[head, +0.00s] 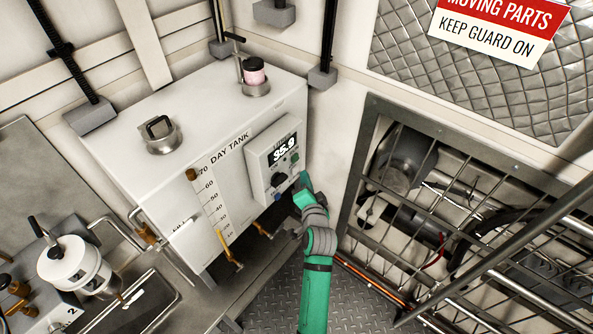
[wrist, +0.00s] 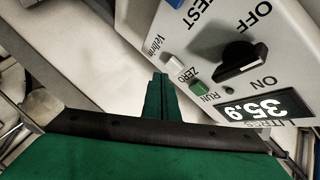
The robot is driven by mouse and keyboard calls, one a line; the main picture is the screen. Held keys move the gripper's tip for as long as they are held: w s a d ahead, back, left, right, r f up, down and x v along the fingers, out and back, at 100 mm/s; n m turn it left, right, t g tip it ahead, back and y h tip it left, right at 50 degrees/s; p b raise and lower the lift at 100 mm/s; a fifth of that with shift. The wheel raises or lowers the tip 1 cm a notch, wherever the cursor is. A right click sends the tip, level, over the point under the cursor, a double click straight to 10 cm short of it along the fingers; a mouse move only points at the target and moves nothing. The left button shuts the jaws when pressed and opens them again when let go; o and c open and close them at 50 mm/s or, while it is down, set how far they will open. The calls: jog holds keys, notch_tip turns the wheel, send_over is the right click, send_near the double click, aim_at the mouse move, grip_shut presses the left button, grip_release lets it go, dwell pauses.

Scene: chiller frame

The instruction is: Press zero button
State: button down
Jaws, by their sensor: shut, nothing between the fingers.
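The control box (head: 256,154) is on the front of the white day tank, with a lit display (head: 283,148) that seems to read 35.9. In the wrist view the box appears upside down. The white button (wrist: 174,62) beside the ZERO label sits near the green button (wrist: 198,87) marked RUN. My gripper (wrist: 160,77) is shut and empty. Its fingertips are just left of and below the white button in the wrist view; a gap shows in the picture. In the head view my gripper (head: 304,180) is at the box's lower right, and the white button cannot be made out.
A black OFF/ON knob (wrist: 249,60) stands out from the panel, near a blue part (wrist: 172,3) by the TEST label. In the head view a barred guard (head: 425,200) is to the right of my arm. A brass valve (head: 231,255) is below the tank.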

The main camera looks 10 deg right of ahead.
dwell(0.4)
jog(key=shift+w+a, duration=0.25)
jog(key=shift+a, duration=0.25)
jog(key=shift+w+a, duration=0.2)
jog(key=shift+w, duration=0.15)
dwell(0.9)
jog(key=shift+s+d, duration=0.6)
jog(key=shift+s, duration=0.05)
jog(key=shift+s+d, duration=0.8)
jog(key=shift+s, duration=0.2)
jog(key=shift+s+d, duration=0.8)
jog(key=shift+s, duration=0.15)
